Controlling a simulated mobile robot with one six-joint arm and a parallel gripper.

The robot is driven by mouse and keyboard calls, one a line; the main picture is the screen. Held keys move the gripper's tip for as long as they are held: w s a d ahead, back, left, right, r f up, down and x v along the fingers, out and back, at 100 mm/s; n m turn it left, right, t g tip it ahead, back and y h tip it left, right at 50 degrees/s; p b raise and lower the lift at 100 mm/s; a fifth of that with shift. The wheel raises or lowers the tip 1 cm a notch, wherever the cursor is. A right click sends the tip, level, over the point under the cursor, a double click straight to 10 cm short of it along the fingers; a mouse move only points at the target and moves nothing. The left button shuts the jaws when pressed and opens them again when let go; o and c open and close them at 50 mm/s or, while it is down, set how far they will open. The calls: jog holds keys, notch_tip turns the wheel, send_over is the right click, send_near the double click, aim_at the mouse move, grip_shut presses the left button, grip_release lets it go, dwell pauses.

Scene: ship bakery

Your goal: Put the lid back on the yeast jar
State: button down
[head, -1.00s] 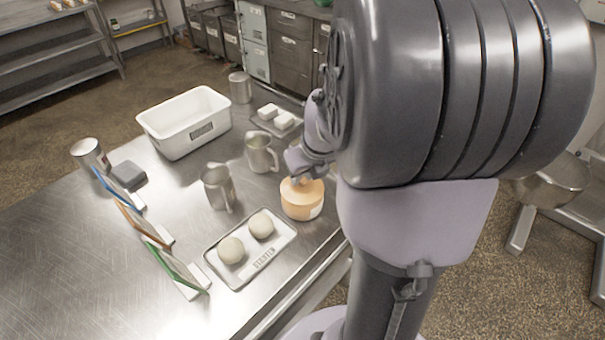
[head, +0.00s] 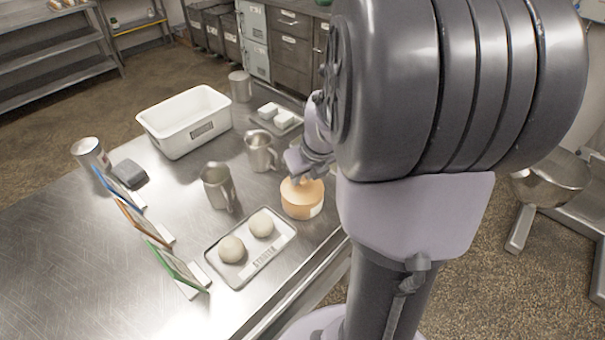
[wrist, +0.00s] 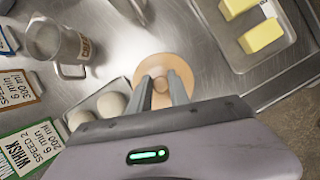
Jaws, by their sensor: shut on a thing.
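The yeast jar (head: 302,206) is a squat, round, peach-orange pot with a pale label, upright near the right edge of the steel table. Its peach lid (wrist: 180,67) shows in the wrist view as a round disc with a small knob (wrist: 160,86). My gripper (wrist: 162,88) points down over it, its two fingers closed on the knob. In the head view my gripper (head: 304,172) is right above the jar, and the lid appears level on the jar's top. The fingers partly hide the knob, and I cannot tell whether the rim is fully seated.
A tray with two dough balls (head: 261,225) lies just left of the jar. Steel jugs (head: 217,187) (head: 261,152) stand behind and left. The table's front-left is clear.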

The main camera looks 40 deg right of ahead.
jog(key=c, duration=0.7)
grip_release()
jog(key=shift+o, duration=0.2)
notch_tip(320, 180, up, 7)
jog(key=p, duration=0.7)
jog(key=shift+r, duration=0.1)
grip_shut()
dwell(0.8)
jog(key=shift+f, duration=0.35)
jog(key=shift+f+b, duration=2.25)
jog(key=shift+f, duration=0.3)
